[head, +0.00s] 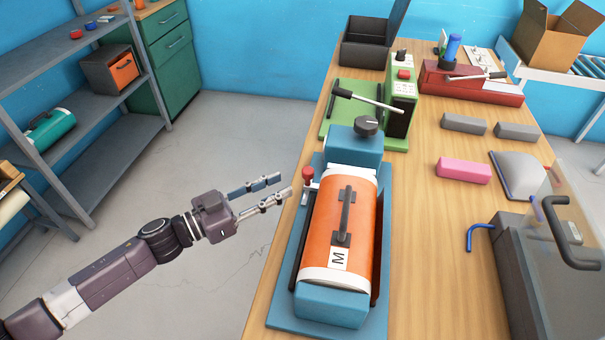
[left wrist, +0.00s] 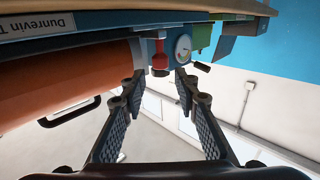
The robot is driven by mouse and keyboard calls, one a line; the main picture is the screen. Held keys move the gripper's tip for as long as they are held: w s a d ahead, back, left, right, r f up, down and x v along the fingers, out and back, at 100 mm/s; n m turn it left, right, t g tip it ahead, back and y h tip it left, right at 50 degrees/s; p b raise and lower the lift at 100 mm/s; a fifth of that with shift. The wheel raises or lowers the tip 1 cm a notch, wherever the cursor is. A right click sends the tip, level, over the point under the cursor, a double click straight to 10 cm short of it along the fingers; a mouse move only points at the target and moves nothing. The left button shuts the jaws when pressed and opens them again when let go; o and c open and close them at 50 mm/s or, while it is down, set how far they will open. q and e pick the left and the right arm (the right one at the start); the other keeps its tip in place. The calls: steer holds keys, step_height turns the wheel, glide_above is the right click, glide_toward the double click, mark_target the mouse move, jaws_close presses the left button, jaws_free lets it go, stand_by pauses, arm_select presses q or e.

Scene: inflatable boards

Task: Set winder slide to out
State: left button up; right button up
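The winder (head: 338,240) is a blue machine with an orange drum marked M and a black handle, on the wooden table. A red knob (head: 308,174) on a short stem stands on its left side near the far end; I take it as the slide's knob. Whether it is in or out I cannot tell. My left gripper (head: 284,187) is open and empty, just left of the knob and pointing at it. In the left wrist view, the red knob (left wrist: 160,62) shows ahead, between the spread fingertips (left wrist: 160,78), apparently untouched. My right gripper is not in view.
A green machine with a lever (head: 362,98) stands behind the winder. Grey blocks (head: 464,124), a pink block (head: 463,170) and a grey machine with a clear cover (head: 560,270) lie to the right. Grey shelves (head: 110,110) stand at left; floor between is free.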

mark_target(303, 175)
arm_select(q)
steer(key=x, duration=0.4)
steer(key=shift+d+r+p, duration=0.1)
steer(key=shift+r+p, duration=0.05)
steer(key=shift+p, duration=0.2)
steer(key=x, duration=0.3)
steer(key=shift+w, duration=0.1)
steer(key=c, duration=0.7)
jaws_close()
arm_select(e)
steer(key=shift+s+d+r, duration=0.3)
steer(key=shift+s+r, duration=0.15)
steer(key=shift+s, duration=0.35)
